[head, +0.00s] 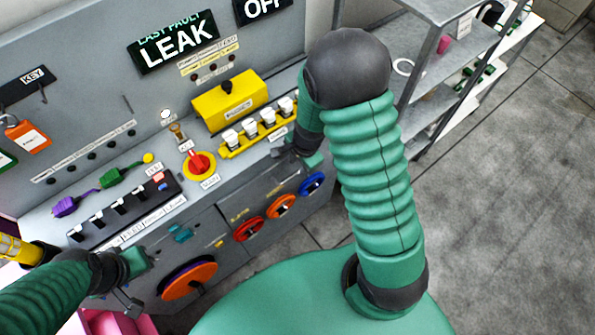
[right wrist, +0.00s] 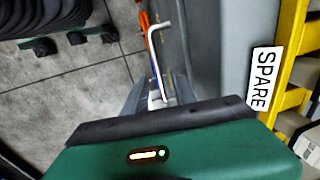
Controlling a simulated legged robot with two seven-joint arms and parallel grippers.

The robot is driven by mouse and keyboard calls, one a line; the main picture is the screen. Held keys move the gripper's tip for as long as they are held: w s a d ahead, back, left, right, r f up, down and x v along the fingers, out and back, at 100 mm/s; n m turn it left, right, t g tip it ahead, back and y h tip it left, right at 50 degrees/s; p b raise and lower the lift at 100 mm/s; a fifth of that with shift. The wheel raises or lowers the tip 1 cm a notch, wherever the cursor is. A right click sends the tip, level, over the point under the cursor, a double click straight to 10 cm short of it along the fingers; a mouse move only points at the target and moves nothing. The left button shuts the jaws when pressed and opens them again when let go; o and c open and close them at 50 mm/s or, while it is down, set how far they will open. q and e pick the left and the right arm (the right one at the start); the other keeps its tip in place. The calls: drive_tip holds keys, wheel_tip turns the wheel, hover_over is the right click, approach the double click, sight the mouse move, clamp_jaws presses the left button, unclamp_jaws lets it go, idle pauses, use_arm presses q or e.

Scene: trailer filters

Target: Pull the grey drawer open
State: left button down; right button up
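The grey drawer appears to be the grey front panel (head: 262,190) of the console, below the yellow rack; its outline is hard to make out. In the right wrist view a thin pale bent handle (right wrist: 152,45) stands off the grey front. My right gripper (right wrist: 160,88) is at this handle, with its two grey fingers apart and the bar between them. In the head view my right gripper (head: 312,158) is at the console's front edge, partly hidden by my arm. My left gripper (head: 128,300) is low at the left by an orange disc; its fingers are unclear.
Red, orange and blue ring knobs (head: 265,216) line the lower front. The orange disc (head: 190,281) is at lower left. A yellow rack (head: 258,133) with white-capped items and a red knob (head: 199,165) are on top. A metal shelf (head: 455,65) stands right; floor is clear beyond.

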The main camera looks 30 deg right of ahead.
sight(297, 171)
drive_tip(key=f, duration=0.1)
drive_tip(key=f+b, duration=0.1)
drive_tip(key=f, duration=0.1)
drive_tip(key=shift+w+a+f, duration=0.15)
drive_tip(key=shift+a+f, duration=0.15)
drive_tip(key=shift+a, duration=0.05)
drive_tip(key=shift+w+d+f, duration=0.1)
drive_tip(key=shift+d+f, duration=0.15)
drive_tip(key=shift+d, duration=0.25)
drive_tip(key=shift+a+r, duration=0.1)
drive_tip(key=shift+a, duration=0.15)
clamp_jaws()
idle(0.4)
